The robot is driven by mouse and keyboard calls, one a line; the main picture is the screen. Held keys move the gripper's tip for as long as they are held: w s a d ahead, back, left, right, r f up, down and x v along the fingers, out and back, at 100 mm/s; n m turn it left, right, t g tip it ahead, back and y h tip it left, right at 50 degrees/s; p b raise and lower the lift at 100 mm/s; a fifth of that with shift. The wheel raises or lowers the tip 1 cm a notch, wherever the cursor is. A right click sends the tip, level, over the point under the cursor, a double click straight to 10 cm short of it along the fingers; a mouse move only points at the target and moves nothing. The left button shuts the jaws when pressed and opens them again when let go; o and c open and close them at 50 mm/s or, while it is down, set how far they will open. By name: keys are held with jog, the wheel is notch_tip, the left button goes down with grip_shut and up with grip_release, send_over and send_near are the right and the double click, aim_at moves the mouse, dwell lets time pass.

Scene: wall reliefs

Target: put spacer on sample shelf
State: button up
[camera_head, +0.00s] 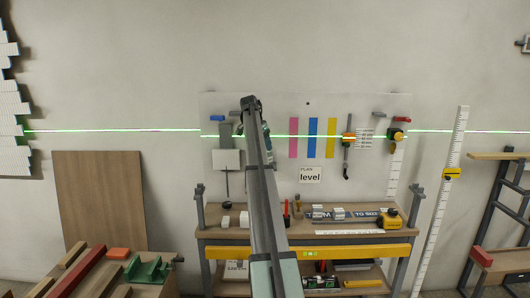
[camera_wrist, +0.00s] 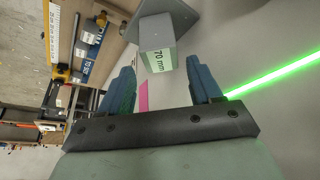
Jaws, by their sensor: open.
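A grey block marked 70 mm (camera_wrist: 160,58), which looks like a spacer, shows in the wrist view beyond my fingers, against a dark grey plate (camera_wrist: 190,15). My gripper (camera_wrist: 164,88) is open and empty, its two blue fingers apart, with a gap to the block. In the head view the arm rises in front of the wall panel, and the fingers are mostly hidden behind it. A pale square piece (camera_head: 227,160) hangs left of the arm; I cannot tell if it is the same block. No shelf is labelled as the sample shelf.
A workbench (camera_head: 222,234) with blocks, a tape measure (camera_head: 389,219) and a yellow level (camera_head: 310,252) stands below the panel (camera_head: 380,170). A green laser line (camera_head: 110,130) crosses the wall. Left is a table with a red bar (camera_head: 75,272); right is a ladder-like rack (camera_head: 492,215).

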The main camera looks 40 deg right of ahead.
jog(key=v, duration=0.6)
jog(key=shift+r, duration=0.35)
jog(key=shift+a, duration=0.15)
